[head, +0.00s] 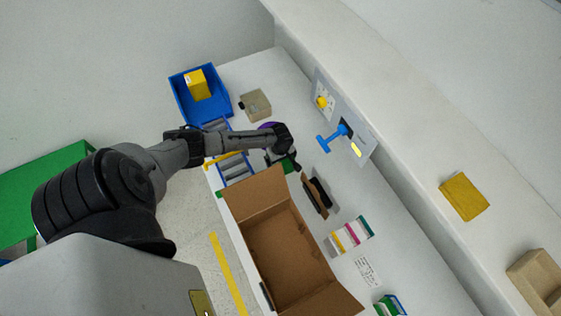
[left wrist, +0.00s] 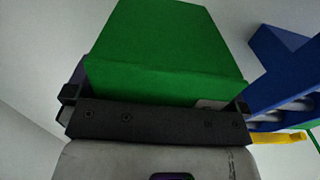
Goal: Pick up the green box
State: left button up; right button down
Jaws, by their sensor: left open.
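The green box (left wrist: 165,45) fills the upper middle of the left wrist view, directly in front of my left gripper (left wrist: 155,100). The gripper is open, with one dark finger at each side of the box's near end. I cannot tell whether the fingers touch it. In the head view my left gripper (head: 288,158) reaches over the white table beside the open cardboard box, and mostly hides the green box there. My right gripper is not in view.
The open cardboard box (head: 283,248) stands close to my gripper. A blue bin (head: 182,98) holds a yellow box (head: 198,84). A wall panel carries a blue handle (head: 333,138) and a yellow knob (head: 322,102).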

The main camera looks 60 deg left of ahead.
pick_arm(q)
jog(key=shift+c, duration=1.3)
jog(key=c, duration=0.5)
jog(key=shift+r, duration=0.2)
